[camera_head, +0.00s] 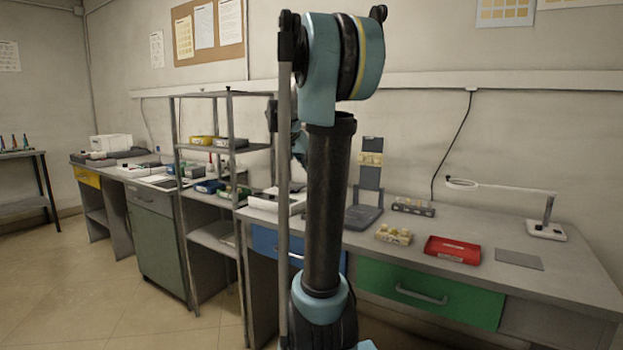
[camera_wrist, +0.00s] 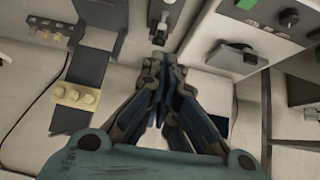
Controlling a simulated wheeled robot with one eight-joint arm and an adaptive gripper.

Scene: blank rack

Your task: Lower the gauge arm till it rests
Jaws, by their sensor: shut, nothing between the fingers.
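My gripper (camera_wrist: 160,62) is shut and empty in the wrist view, its fingertips close together near the middle. Just beyond the tips is a small dark fitting with a block-like end (camera_wrist: 158,28), between pale housings; I cannot tell whether the tips touch it. It may be part of the gauge arm, but I cannot tell for sure. In the head view a white instrument (camera_head: 290,200) stands on the bench, partly behind my arm. My gripper is hidden there.
A dark upright stand with yellowish blocks (camera_head: 370,158) is right of my arm; it also shows in the wrist view (camera_wrist: 75,95). A red tray (camera_head: 452,250), a box of yellowish pieces (camera_head: 393,235) and a lamp (camera_head: 545,229) stand further right. A shelf rack (camera_head: 229,150) is at left.

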